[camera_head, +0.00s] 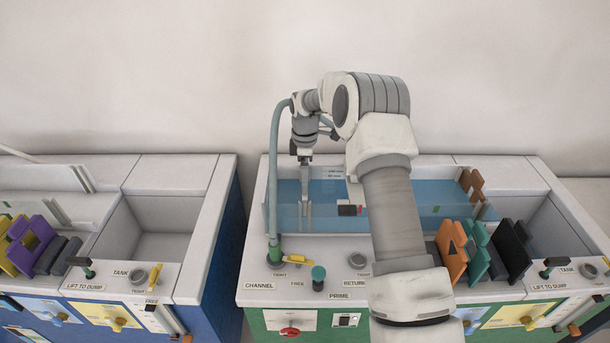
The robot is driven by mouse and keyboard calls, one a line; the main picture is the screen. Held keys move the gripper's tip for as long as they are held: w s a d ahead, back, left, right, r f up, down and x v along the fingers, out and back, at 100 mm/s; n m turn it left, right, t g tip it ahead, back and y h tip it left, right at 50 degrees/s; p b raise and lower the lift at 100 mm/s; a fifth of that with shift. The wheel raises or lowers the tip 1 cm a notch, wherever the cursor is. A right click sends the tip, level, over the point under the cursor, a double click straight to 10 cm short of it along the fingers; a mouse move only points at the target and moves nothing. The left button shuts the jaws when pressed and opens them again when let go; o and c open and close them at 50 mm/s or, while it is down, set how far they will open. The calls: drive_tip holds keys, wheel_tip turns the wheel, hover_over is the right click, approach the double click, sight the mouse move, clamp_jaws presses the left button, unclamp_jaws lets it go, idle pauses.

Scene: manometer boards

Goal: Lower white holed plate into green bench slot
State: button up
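The green bench (262,262) has a pale top and a long, clear-walled channel (285,215) with blue water in it. My gripper (305,208) points straight down over the left part of the channel, its fingers seen nearly edge-on. Whether they hold anything I cannot tell. A white piece (354,190) shows in the channel just left of my arm, mostly hidden by it. I cannot tell whether it is the white holed plate, and no hole shows. The slot cannot be made out.
My arm hides the middle of the bench. Orange (452,250), teal (478,248) and black (511,250) plates stand racked at right, and a brown plate (471,184) stands at the channel's far right. A blue bench (222,235) stands left.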

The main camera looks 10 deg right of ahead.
wheel_tip(320, 180, up, 17)
drive_tip(key=s+a+r+m+t, duration=0.1)
drive_tip(key=s+r+m, duration=0.2)
drive_tip(key=s+r, duration=0.6)
drive_tip(key=s+r+m+t, duration=0.2)
drive_tip(key=s+r+m, duration=0.15)
drive_tip(key=s, duration=0.65)
drive_tip(key=s+r+m+t, duration=0.15)
drive_tip(key=s+m, duration=0.35)
drive_tip(key=s, duration=0.5)
drive_tip(key=s+d+f+m+t, duration=0.1)
drive_tip(key=s+f+m, duration=0.3)
drive_tip(key=s, duration=0.6)
drive_tip(key=shift+s+f, duration=0.2)
drive_tip(key=shift+f, duration=0.45)
drive_tip(key=shift+d+m, duration=0.15)
drive_tip(key=shift+m, duration=0.1)
